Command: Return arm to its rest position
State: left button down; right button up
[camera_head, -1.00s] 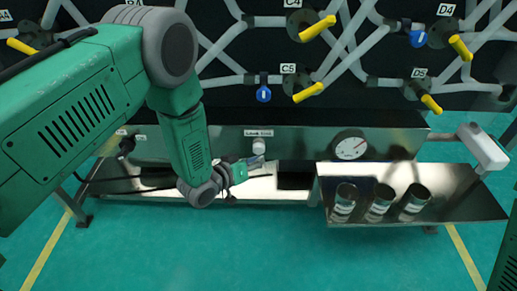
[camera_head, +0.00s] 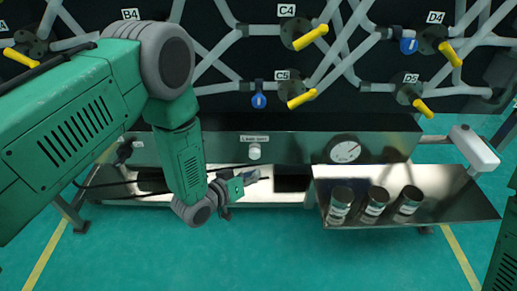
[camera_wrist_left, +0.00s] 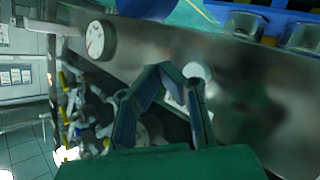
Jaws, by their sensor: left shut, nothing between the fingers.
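My left gripper (camera_head: 254,177) is in front of the steel bench panel, below and near the round white knob (camera_head: 254,151) under a small label. Its fingers are shut and hold nothing. My right gripper is not in view.
A dial gauge (camera_head: 344,149) sits on the panel. Several jars, such as one jar (camera_head: 374,203), stand on a steel shelf (camera_head: 458,205) at right. Pipes with yellow valve handles (camera_head: 310,37) fill the back wall. The green floor (camera_head: 280,255) in front is clear.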

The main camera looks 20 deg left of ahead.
pick_arm(q)
jog(key=s+a+g+y+p, duration=0.2)
jog(key=s+a+g, duration=0.2)
jog(key=s, duration=0.7)
jog(key=s+a+g+y+p, duration=0.2)
jog(key=s+a+g+p, duration=0.1)
jog(key=s, duration=0.8)
jog(key=s+a+g+y+p, duration=0.2)
jog(key=s+a+g, duration=0.3)
jog(key=s, duration=0.6)
jog(key=shift+s+r+m+y, duration=0.3)
jog(key=shift+r, duration=0.1)
jog(key=shift+w, duration=0.1)
